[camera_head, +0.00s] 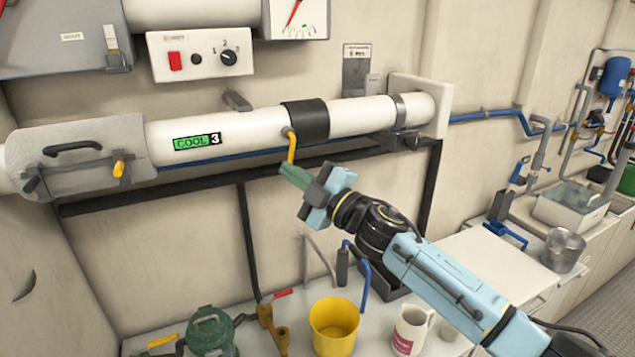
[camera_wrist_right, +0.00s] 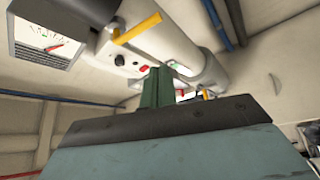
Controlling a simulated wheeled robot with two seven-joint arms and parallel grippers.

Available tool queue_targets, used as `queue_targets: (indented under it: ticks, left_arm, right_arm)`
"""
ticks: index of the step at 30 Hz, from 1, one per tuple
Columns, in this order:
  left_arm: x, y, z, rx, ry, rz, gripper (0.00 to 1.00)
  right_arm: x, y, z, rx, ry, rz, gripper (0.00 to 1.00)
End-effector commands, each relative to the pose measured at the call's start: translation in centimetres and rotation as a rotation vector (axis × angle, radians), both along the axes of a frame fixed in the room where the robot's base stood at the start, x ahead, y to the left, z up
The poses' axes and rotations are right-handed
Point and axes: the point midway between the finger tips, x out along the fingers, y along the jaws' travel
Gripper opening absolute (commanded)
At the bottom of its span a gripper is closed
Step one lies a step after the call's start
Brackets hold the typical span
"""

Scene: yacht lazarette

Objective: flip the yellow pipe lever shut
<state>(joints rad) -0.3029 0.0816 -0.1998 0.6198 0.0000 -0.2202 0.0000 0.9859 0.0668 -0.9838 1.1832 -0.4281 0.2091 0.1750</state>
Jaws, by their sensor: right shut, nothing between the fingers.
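The yellow pipe lever (camera_head: 292,147) is a thin bent handle on the black collar (camera_head: 306,120) of the white pipe (camera_head: 250,130). It hangs down, its lower end just above my right gripper's fingertips. In the right wrist view the yellow lever (camera_wrist_right: 138,28) shows up and to the left of the fingertips, with a gap in the picture. My right gripper (camera_head: 288,173) has green fingers, shut and empty; the closed fingers also show in the wrist view (camera_wrist_right: 157,86). Whether they touch the lever I cannot tell. My left gripper is not in view.
A grey clamp (camera_head: 80,150) with a yellow knob (camera_head: 118,168) sits on the pipe's left part. A dark rail (camera_head: 225,182) runs under the pipe. Below stand a yellow bucket (camera_head: 334,325), a white mug (camera_head: 411,330) and a red-handled valve (camera_head: 276,296). A control box (camera_head: 205,53) hangs above.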

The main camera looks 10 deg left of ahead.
Motion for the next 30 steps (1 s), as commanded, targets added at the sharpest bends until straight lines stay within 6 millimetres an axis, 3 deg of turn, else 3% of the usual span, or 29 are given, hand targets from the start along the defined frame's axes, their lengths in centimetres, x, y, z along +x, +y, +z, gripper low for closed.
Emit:
queue_targets:
  ticks: [10, 25, 28, 30]
  left_arm:
    - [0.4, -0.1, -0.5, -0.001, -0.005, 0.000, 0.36]
    - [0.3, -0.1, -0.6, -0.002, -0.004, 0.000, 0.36]
    - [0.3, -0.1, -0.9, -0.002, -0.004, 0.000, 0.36]
    - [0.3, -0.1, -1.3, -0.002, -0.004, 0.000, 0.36]
  right_arm:
    - [-2.2, -4.4, -0.6, -0.002, -0.001, 0.001, 0.00]
    - [-2.6, -5.1, -0.7, 0.000, 0.002, 0.003, 0.00]
    - [-2.2, -5.5, -1.9, 0.007, 0.027, -0.015, 0.00]
    - [-1.2, -6.4, -4.2, 0.018, 0.076, -0.050, 0.00]
